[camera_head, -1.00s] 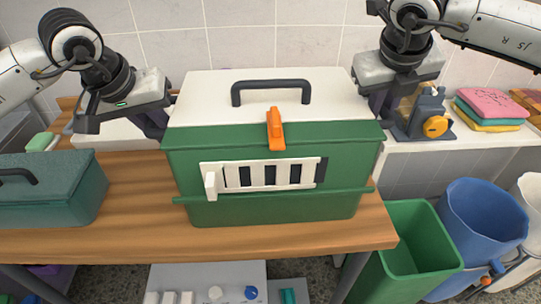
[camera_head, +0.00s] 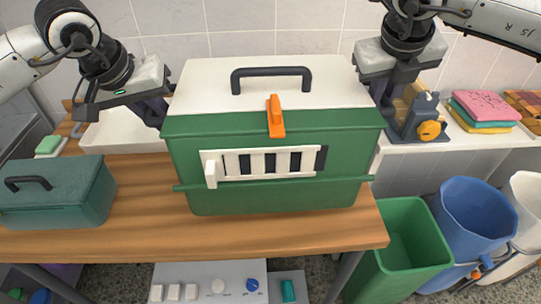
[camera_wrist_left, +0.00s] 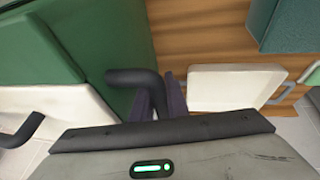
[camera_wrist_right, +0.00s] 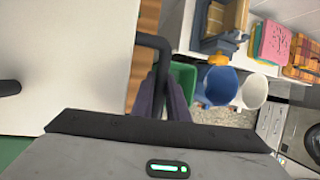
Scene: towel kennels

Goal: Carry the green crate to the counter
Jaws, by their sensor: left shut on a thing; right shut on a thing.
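The green crate (camera_head: 275,195) has a white lid, a dark top handle, an orange latch (camera_head: 275,117) and a white barred window. It is upright and level over the wooden table; I cannot tell how large any gap beneath it is. My left gripper (camera_head: 158,112) is at its left side, shut on a dark side handle (camera_wrist_left: 133,78). My right gripper (camera_head: 381,92) is at its right side, shut on the other side handle (camera_wrist_right: 150,41). The crate hides both fingertips partly in the head view. The white counter (camera_head: 455,145) is at the right, against the wall.
A teal box (camera_head: 60,195) stands on the wooden table (camera_head: 130,225) at the left, near a white tray (camera_head: 118,133). The counter holds a grey and orange device (camera_head: 425,125) and folded towels (camera_head: 485,108). Green (camera_head: 405,250) and blue (camera_head: 475,225) bins stand below.

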